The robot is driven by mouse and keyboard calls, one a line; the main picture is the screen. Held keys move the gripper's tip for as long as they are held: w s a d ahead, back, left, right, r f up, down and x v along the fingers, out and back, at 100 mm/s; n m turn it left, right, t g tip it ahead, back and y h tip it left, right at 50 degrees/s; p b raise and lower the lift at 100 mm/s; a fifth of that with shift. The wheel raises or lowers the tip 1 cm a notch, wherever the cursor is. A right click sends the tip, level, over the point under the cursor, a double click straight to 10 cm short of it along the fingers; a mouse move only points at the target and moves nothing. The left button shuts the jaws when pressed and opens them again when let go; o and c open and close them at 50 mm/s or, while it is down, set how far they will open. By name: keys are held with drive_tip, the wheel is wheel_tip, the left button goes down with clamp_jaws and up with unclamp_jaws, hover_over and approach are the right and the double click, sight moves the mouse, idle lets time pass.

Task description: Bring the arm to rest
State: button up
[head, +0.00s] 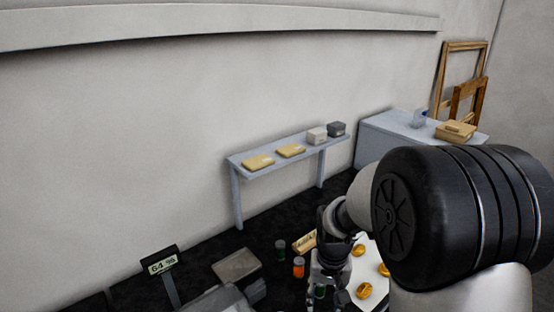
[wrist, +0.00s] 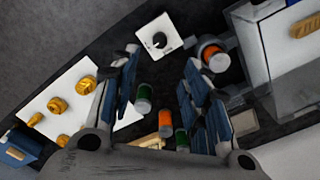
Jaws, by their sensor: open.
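My gripper (wrist: 161,62) is open, its two blue-padded fingers spread apart in the wrist view. Nothing is held between them. A green vial (wrist: 144,98), an orange vial (wrist: 165,122) and a second green vial (wrist: 182,138) show in the gap beyond the fingers. In the head view my arm reaches in from the right, and its large black joint hides much of the worktop. There the gripper is dark, pointing down, and partly hidden. An orange vial (head: 299,267) and a green vial (head: 280,250) stand to its left.
A white sheet (wrist: 40,103) bears several gold pieces (wrist: 85,85). A white plate with a black knob (wrist: 160,41) and an orange-topped container (wrist: 216,60) lie beyond the fingers. A display (head: 162,263) stands front left. A wall shelf (head: 240,164) holds boxes.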

drive_tip(key=s+r+t+b, duration=0.1)
drive_tip(key=s+r+t, duration=0.1)
drive_tip(key=s+r, duration=1)
drive_tip(key=s+r+n+t, duration=0.1)
drive_tip(key=s+r, duration=0.3)
drive_tip(key=s, duration=0.5)
drive_tip(key=shift+r+n+t+b, duration=0.3)
drive_tip(key=shift+n+t+b, duration=0.1)
drive_tip(key=shift+t, duration=0.3)
